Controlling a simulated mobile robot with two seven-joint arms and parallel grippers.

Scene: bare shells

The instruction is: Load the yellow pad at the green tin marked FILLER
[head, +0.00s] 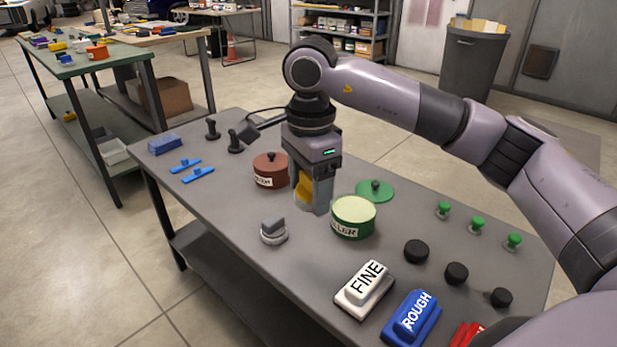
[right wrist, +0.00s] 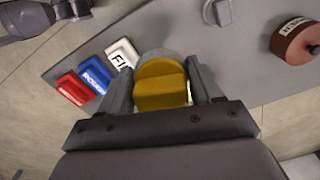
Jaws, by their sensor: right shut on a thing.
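My right gripper (head: 314,198) is shut on the yellow pad (head: 304,188), which is partly hidden by the fingers. In the right wrist view the yellow pad (right wrist: 161,86) sits between both fingers. The green tin (head: 352,222) stands open on the grey table, with pale filler inside; its label is partly visible and ends in "LLER". The gripper and pad are just left of the tin in the head view; I cannot tell whether they touch it. The green lid (head: 376,191) lies flat behind the tin. My left gripper is not in view.
A closed brown-red tin (head: 270,171) stands left of the gripper. A grey-knobbed piece (head: 273,232) is in front. White FINE (head: 364,289) and blue ROUGH (head: 412,317) blocks lie at the near edge. Black knobs (head: 416,251) and green knobs (head: 443,209) stand to the right.

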